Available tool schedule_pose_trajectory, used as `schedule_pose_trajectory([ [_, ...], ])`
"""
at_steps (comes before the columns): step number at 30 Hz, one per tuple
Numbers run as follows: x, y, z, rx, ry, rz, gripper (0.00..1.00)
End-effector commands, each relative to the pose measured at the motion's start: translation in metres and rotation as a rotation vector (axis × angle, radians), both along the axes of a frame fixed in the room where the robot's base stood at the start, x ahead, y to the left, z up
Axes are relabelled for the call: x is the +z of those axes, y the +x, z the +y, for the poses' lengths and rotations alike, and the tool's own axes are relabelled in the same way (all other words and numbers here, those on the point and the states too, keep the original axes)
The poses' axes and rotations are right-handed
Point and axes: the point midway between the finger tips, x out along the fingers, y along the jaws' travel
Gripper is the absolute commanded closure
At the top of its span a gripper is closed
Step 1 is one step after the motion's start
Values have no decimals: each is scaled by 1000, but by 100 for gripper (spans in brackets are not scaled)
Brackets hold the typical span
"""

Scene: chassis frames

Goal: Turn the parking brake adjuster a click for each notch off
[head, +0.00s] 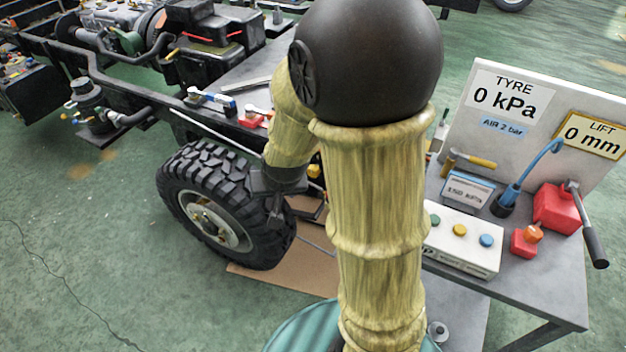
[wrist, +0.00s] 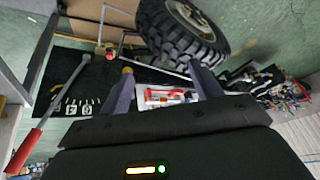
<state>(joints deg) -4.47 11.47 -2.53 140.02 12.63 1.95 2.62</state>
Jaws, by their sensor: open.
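My gripper (head: 278,185) hangs at the end of my arm beside the chassis wheel (head: 208,215) in the head view. In the wrist view my gripper (wrist: 161,74) has its two fingers spread apart with nothing visibly held between them. The tyre (wrist: 185,28) shows just beyond the fingertips, at top centre-right. I cannot pick out the parking brake adjuster or its notches for certain in either view. My arm hides much of the area behind the wheel in the head view.
A bench (head: 540,285) at right carries a button box (head: 462,240), a red block (head: 556,208) with a lever, and a sign board reading 0 kPa and 0 mm. A red-handled bar (wrist: 28,148) lies left in the wrist view. Green floor (head: 90,250) is open at left.

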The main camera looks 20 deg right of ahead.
Motion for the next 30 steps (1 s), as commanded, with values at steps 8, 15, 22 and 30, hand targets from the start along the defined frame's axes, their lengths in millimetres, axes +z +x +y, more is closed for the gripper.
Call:
schedule_pose_trajectory([
  [8, -124, 116, -17, -338, -12, -312, 36],
  [15, -213, 169, -50, -603, -152, -602, 36],
  [22, -282, 177, -75, -781, -364, -890, 36],
  [30, -298, 168, -81, -843, -485, -1040, 36],
])
